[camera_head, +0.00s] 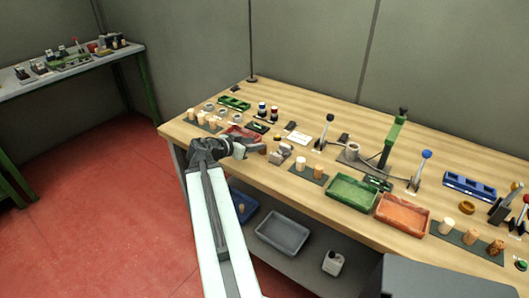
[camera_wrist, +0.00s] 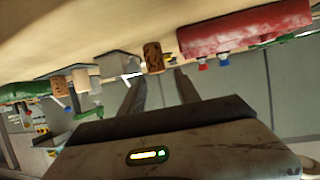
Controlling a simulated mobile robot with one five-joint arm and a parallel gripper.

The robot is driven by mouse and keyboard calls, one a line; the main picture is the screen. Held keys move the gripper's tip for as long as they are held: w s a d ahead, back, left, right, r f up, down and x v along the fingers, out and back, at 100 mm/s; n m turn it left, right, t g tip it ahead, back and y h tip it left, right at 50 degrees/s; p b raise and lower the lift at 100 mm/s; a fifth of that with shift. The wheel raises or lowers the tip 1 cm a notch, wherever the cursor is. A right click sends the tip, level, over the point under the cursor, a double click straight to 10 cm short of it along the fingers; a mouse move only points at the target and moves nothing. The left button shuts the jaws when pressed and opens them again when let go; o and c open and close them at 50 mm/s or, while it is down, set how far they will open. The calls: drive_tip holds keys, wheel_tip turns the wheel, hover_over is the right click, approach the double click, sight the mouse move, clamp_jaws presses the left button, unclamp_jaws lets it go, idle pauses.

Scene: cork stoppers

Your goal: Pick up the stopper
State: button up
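In the wrist view, which shows the bench upside down, a dark speckled cork stopper (camera_wrist: 153,58) appears between and beyond my gripper's two fingertips. My gripper (camera_wrist: 157,80) is open, with a clear gap between the fingers and nothing held. Two lighter stoppers show further left, a pale one (camera_wrist: 81,80) and a tan one (camera_wrist: 59,87). In the head view my gripper (camera_head: 248,148) is at the bench's front edge, beside the red tray. A pale stopper (camera_head: 300,163) and a tan stopper (camera_head: 318,171) stand on a dark mat to its right.
The wooden bench (camera_head: 290,100) also holds a red tray (camera_head: 232,131), a green tray (camera_head: 352,194), an orange tray (camera_head: 403,214) and a lever press (camera_head: 388,145). More stoppers stand at far left (camera_head: 201,117) and far right (camera_head: 471,236). Bins sit on the shelf below.

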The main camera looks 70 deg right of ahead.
sight(269, 150)
drive_tip(key=shift+s+d, duration=0.2)
drive_tip(key=shift+s, duration=0.2)
drive_tip(key=shift+b+x, duration=0.55)
drive_tip(key=shift+x, duration=0.7)
drive_tip(key=b+x, duration=0.2)
drive_tip(key=x, duration=0.3)
drive_tip(key=shift+s+f, duration=0.1)
drive_tip(key=shift+f, duration=0.15)
drive_tip(key=shift+a+r, duration=0.1)
drive_tip(key=shift+a, duration=0.05)
clamp_jaws()
